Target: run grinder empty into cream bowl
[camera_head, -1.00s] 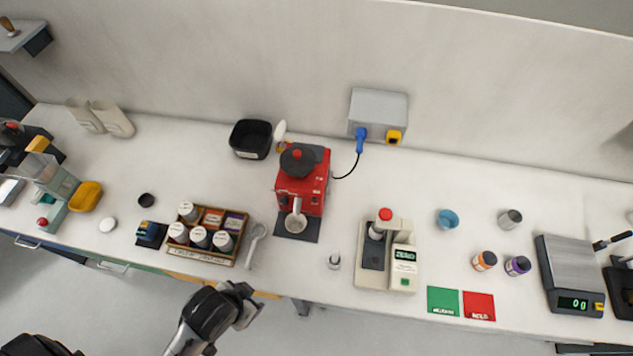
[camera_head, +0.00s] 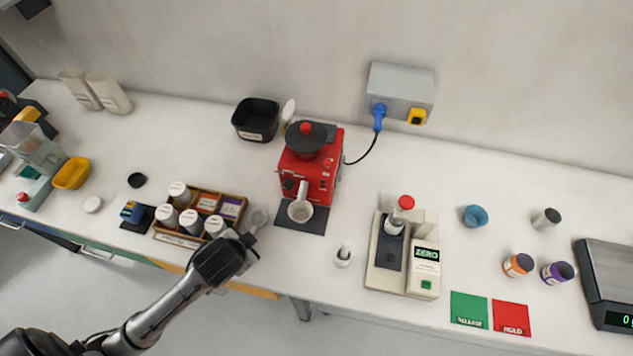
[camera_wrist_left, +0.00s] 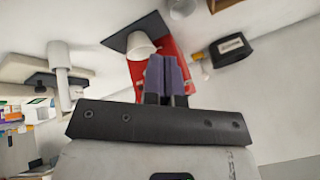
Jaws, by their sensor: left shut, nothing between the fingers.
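The red grinder (camera_head: 309,170) with a dark round lid stands at the middle of the bench. A cream bowl (camera_head: 300,213) is under its pale spout, on a dark mat (camera_head: 312,222). In the left wrist view the red grinder (camera_wrist_left: 183,70), the bowl (camera_wrist_left: 140,47) and the mat (camera_wrist_left: 116,43) appear beyond my fingers. My right gripper is not in view.
A wooden rack (camera_head: 236,199) of several jars stands left of the grinder, near my left gripper. A black bin (camera_head: 256,119) is behind, and a socket box (camera_head: 401,88) with a blue plug is on the wall. A cream machine (camera_head: 424,260) stands right.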

